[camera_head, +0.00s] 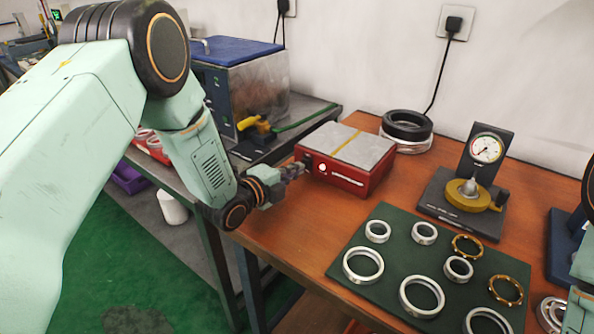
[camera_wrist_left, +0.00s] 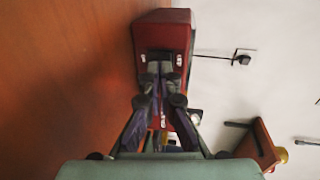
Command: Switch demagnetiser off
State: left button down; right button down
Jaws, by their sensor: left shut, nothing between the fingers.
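The demagnetiser (camera_head: 345,158) is a red box with a grey top plate and a yellow stripe across it. It stands at the back left of the wooden table. Its front face carries a small round control (camera_head: 322,167) and a pale label. My left gripper (camera_head: 299,168) is shut and empty, with its fingertips at the left part of that front face. In the left wrist view the red box (camera_wrist_left: 178,32) is straight ahead, and the shut fingertips (camera_wrist_left: 160,72) overlap its front. I cannot tell whether they touch it. The right gripper is not in view.
A green mat (camera_head: 385,262) with several steel and brass rings lies in front right of the box. A dial gauge stand (camera_head: 470,190) is at the right. Black and white rings (camera_head: 407,128) are behind the box. A blue-lidded tank (camera_head: 240,85) stands left.

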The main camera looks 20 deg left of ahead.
pick_arm(q)
jog(key=shift+w+d+r, duration=0.1)
jog(key=shift+w+d, duration=0.2)
jog(key=shift+w, duration=0.25)
jog(key=shift+a, duration=0.1)
jog(key=shift+w+d+r, duration=0.25)
jog(key=shift+w+r, duration=0.05)
jog(key=shift+w, duration=0.2)
jog(key=shift+a+f, duration=0.1)
jog(key=shift+s, duration=0.1)
